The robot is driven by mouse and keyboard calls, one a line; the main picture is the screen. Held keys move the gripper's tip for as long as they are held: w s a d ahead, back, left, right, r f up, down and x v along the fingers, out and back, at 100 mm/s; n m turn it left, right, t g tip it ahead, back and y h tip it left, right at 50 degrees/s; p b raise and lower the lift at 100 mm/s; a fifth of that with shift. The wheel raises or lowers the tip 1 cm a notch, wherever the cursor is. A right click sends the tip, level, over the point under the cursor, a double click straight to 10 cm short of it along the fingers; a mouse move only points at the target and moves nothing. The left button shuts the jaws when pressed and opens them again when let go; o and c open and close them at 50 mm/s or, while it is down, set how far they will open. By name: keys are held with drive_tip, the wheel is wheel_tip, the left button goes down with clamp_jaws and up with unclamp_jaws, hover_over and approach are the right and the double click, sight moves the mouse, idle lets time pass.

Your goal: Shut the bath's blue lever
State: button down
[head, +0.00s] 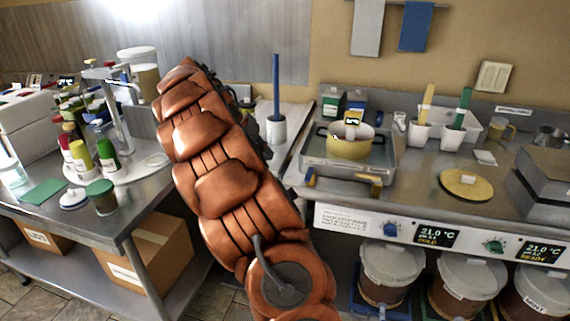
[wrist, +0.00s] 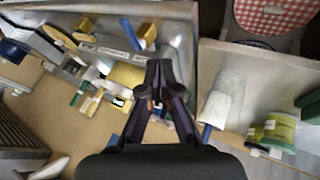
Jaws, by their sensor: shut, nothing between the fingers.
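The steel bath (head: 310,150) stands on the right counter with a yellow pot (head: 349,146) in it. At its front left corner is a small blue lever (head: 309,172) beside a yellow piece; in the wrist view the blue lever (wrist: 126,29) slants outward next to the yellow block (wrist: 146,35). My gripper (wrist: 158,68) is shut and empty, with its fingertips over the bath's side in the wrist view. It appears apart from the lever. In the head view my copper arm hides most of the gripper.
A white cup (head: 276,131) with a tall blue handle (head: 276,85) stands left of the bath. Another yellow block (head: 375,185) is at the bath's front. The counter front has a blue knob (head: 389,229) and a green knob (head: 494,246). Lidded buckets (head: 391,264) stand below.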

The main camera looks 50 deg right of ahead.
sight(309, 175)
drive_tip(key=s+d+f+p, duration=0.3)
drive_tip(key=s+d+f, duration=0.3)
drive_tip(key=f, duration=0.1)
drive_tip(key=shift+s+d+f+p, duration=0.15)
drive_tip(key=shift+s+f+p, duration=0.15)
drive_tip(key=shift+s+p, duration=0.05)
